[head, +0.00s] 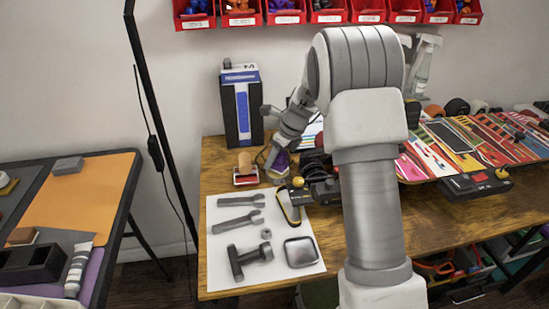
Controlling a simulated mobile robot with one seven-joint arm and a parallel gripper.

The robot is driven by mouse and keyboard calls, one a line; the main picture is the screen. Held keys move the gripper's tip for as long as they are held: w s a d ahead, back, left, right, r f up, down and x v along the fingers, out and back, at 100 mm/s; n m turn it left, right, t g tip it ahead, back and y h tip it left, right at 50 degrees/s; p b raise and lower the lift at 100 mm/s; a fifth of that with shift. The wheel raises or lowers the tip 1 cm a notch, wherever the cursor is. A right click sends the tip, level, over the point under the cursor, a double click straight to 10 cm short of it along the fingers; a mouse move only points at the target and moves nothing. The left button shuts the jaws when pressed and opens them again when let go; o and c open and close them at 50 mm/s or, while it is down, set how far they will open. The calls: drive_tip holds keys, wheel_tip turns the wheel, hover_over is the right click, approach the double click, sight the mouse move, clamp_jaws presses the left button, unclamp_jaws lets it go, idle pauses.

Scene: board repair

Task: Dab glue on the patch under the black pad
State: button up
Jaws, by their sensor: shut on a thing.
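My gripper (276,152) points down over the back left of the wooden workbench. I cannot tell whether this is the glue. A black pad (454,134) appears as a dark rectangle on the colourful striped board (500,140) at the right of the bench, well away from my gripper. I cannot make out a separate patch. My arm hides the board's left part.
A white sheet (217,285) holds wrenches (240,222), a dark hammer-like tool (248,259) and a grey square (299,252). A black and blue box (241,105) and a red-based stamp (245,173) stand nearby. A tube (78,270) lies on the left table. Red bins (290,17) hang above.

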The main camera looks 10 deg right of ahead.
drive_tip(key=shift+f, duration=0.45)
drive_tip(key=shift+s+f, duration=0.1)
idle(1.9)
wheel_tip(320, 180, up, 7)
drive_tip(key=p, duration=0.7)
drive_tip(key=shift+p, duration=0.3)
idle(0.4)
